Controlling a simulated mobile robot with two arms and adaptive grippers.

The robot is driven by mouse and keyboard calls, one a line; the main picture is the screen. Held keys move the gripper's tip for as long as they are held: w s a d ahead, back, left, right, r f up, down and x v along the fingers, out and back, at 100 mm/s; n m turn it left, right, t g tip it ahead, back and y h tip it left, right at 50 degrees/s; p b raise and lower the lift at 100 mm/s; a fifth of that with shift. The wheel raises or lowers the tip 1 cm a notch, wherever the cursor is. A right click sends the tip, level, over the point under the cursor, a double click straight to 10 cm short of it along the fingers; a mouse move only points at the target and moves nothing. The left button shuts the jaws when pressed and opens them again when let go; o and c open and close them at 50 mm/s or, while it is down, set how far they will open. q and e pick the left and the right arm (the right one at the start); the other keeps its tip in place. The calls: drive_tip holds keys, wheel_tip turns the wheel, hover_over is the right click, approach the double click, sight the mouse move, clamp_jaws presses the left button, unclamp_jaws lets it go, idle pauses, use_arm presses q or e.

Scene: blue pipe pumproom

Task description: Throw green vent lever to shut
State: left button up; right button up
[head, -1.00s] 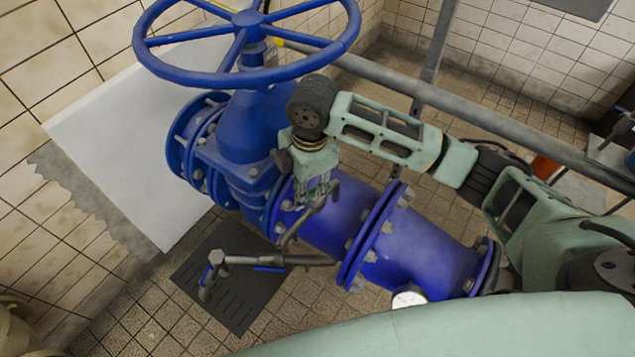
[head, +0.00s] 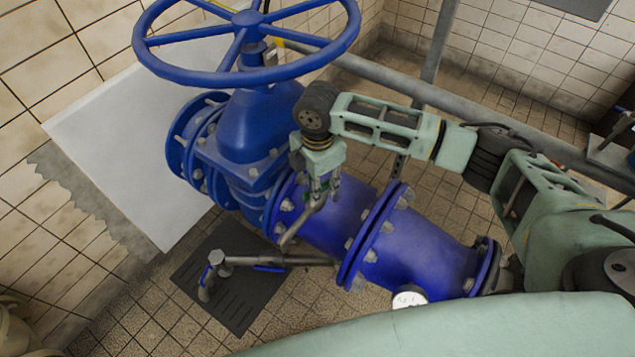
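My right gripper (head: 322,198) points down over the blue pipe, at the top of a thin grey branch pipe (head: 298,228). A small bit of green, likely the green vent lever (head: 326,186), shows among its fingers. Most of the lever is hidden by the gripper, and its angle cannot be told. The fingers are small and overlap the pipe fittings, so I cannot tell whether they are closed on the lever. My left gripper is not in view.
A big blue handwheel (head: 250,75) stands above the gate valve behind the gripper. The flanged blue pipe (head: 415,240) runs to the lower right, with a round white gauge (head: 409,297) at its front. A blue-handled drain pipe (head: 240,261) is low at left. A grey rail (head: 470,112) crosses behind.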

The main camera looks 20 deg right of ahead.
drive_tip(key=shift+c, duration=0.5)
clamp_jaws()
drive_tip(key=shift+r+m+p, duration=0.15)
drive_tip(key=shift+m+p, duration=0.15)
drive_tip(key=shift+p, duration=0.4)
drive_tip(key=m+p, duration=0.7)
drive_tip(key=p, duration=0.2)
drive_tip(key=shift+a+g+p, duration=0.1)
drive_tip(key=shift+g+p, duration=0.2)
drive_tip(key=shift+g, duration=0.1)
drive_tip(key=m+p, duration=0.2)
drive_tip(key=m, duration=0.1)
drive_tip(key=shift+w+m+p, duration=0.1)
drive_tip(key=shift+m+p, duration=0.2)
drive_tip(key=shift+m, duration=0.1)
drive_tip(key=shift+m+g+p, duration=0.3)
drive_tip(key=shift+m+p, duration=0.5)
drive_tip(key=shift+m, duration=0.6)
